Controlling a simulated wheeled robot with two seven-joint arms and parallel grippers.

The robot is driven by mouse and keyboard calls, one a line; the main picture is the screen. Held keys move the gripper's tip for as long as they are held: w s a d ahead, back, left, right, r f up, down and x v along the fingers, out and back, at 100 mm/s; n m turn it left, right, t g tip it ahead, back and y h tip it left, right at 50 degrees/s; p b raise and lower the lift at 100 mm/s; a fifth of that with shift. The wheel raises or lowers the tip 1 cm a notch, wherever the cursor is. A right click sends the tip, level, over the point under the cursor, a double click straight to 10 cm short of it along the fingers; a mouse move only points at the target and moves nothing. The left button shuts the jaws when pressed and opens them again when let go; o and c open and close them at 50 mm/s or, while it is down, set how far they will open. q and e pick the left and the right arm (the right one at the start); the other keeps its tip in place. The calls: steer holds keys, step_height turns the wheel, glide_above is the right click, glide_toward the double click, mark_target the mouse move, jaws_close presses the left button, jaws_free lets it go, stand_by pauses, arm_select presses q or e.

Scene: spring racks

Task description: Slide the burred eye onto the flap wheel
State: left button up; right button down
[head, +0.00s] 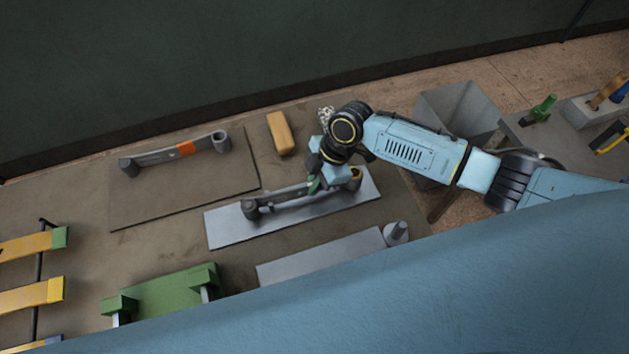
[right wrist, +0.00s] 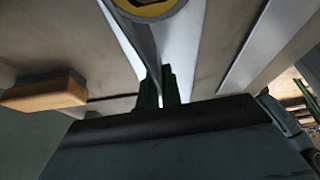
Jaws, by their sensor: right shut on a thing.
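A grey leaf spring (head: 284,199) with rolled eyes at both ends is at the pale metal plate in the middle of the bench. Its right eye (head: 355,179) is yellow-brown inside and looks like the burred eye. This eye also shows at the top of the right wrist view (right wrist: 150,9). My right gripper (head: 314,186) is shut on the spring's leaf, left of that eye. I cannot tell if the spring touches the plate. A short grey upright cylinder on a round base (head: 396,232), right and nearer, may be the flap wheel. My left gripper is out of view.
Another spring with an orange band (head: 184,149) lies on a dark mat. An orange block (head: 280,133) is behind the pale plate (head: 225,232). A green stand (head: 165,293) and yellow bars (head: 30,296) are at the left front. A grey bin (head: 450,105) stands beyond the right arm.

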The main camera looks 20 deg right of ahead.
steer(key=shift+f+b, duration=0.45)
steer(key=shift+f, duration=0.1)
steer(key=c, duration=1.6)
jaws_free()
steer(key=shift+o, duration=0.5)
steer(key=shift+s+f, duration=0.1)
steer(key=v, duration=1.3)
steer(key=shift+r, duration=0.3)
